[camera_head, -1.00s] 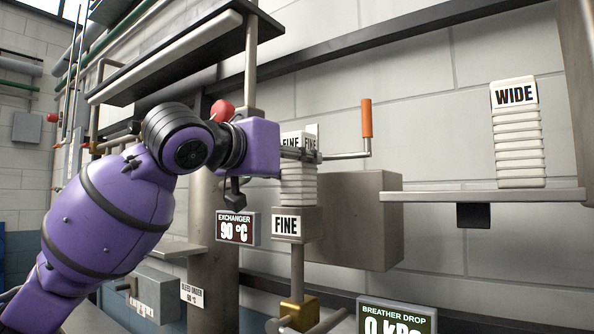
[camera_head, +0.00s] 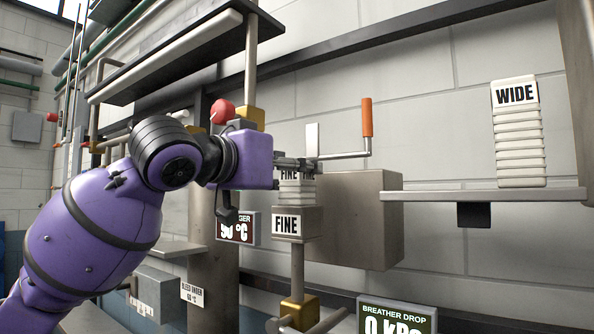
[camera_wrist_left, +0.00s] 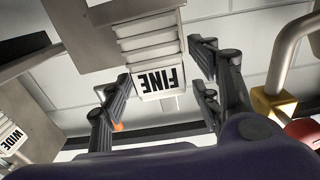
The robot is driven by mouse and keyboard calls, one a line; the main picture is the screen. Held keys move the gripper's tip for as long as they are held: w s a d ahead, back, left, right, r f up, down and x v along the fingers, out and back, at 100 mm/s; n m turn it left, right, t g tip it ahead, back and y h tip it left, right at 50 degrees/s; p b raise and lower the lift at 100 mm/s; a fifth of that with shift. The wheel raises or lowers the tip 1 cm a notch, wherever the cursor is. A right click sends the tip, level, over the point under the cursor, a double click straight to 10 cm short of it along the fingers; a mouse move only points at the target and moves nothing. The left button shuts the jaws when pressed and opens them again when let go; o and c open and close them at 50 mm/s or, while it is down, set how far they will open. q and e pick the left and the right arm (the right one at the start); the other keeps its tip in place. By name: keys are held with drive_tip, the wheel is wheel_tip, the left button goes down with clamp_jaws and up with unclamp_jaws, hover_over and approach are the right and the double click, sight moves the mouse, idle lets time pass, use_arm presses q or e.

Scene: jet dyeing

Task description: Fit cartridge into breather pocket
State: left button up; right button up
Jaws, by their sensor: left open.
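The white ribbed cartridge (camera_head: 297,190) marked FINE stands upright in the grey breather pocket (camera_head: 297,222), also labelled FINE. Its lower part is hidden inside the pocket. In the left wrist view the cartridge (camera_wrist_left: 150,42) shows its ribs and label, with the pocket (camera_wrist_left: 80,35) beyond. My left gripper (camera_head: 297,164) is at the top of the cartridge. In the left wrist view its open fingers (camera_wrist_left: 160,70) stand on either side of the labelled end, with visible gaps. My right gripper is not in view.
A second cartridge (camera_head: 518,140) marked WIDE stands on a shelf (camera_head: 480,196) at the right. A red knob (camera_head: 222,111) is close behind my wrist.

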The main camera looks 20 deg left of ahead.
use_arm(q)
drive_tip(key=v, duration=1)
drive_tip(key=shift+s, duration=0.35)
drive_tip(key=shift+a, duration=0.15)
